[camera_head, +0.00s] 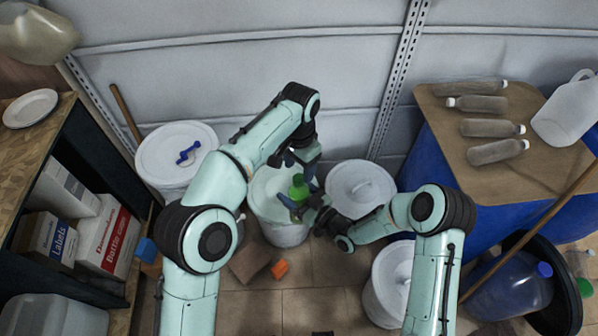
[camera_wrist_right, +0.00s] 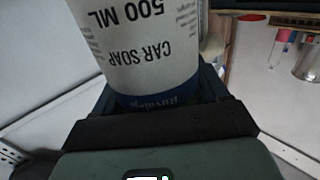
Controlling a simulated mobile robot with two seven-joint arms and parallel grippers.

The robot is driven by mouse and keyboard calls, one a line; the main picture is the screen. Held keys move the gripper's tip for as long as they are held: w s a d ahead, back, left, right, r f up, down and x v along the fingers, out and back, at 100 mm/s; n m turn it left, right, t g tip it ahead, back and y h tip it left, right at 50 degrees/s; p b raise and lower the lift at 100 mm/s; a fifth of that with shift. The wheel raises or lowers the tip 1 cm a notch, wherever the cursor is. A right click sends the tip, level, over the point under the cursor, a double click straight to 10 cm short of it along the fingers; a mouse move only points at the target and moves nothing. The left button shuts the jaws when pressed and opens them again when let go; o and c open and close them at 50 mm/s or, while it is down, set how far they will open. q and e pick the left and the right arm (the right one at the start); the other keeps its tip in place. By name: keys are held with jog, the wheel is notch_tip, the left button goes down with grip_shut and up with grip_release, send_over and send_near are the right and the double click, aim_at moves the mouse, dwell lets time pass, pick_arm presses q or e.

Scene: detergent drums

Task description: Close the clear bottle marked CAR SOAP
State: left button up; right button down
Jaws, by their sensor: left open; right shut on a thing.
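The bottle marked CAR SOAP (camera_wrist_right: 140,60) fills the right wrist view, its white label upside down with a blue band at the edge. My right gripper (camera_head: 299,207) is shut on it, above the middle drum in the head view. A green part (camera_head: 298,185), which looks like a cap, shows there between my two grippers; I cannot tell whether it is seated on the bottle. My left gripper (camera_head: 305,162) points down, open, just above and behind the green part. The bottle's mouth is outside the wrist view, and most of its body is hidden in the head view.
The middle drum (camera_head: 282,236) stands under the grippers, with lidded drums to the left (camera_head: 168,152) and right (camera_head: 362,188). Several bottles lie on a brown board (camera_head: 510,180) at right. A shelf (camera_head: 60,150) with boxes stands at left. An orange block (camera_head: 280,269) lies on the floor.

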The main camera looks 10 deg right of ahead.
pick_arm(q)
jog(key=shift+r, duration=0.35)
jog(key=shift+n, duration=0.8)
jog(key=n, duration=0.3)
jog(key=shift+a+r, duration=0.1)
jog(key=shift+r, duration=0.3)
jog(key=r+n, duration=0.1)
jog(key=n, duration=0.2)
jog(key=shift+r, duration=0.15)
jog(key=r+n, duration=0.1)
jog(key=n, duration=0.1)
jog(key=shift+r+n, duration=0.2)
jog(key=shift+n, duration=0.1)
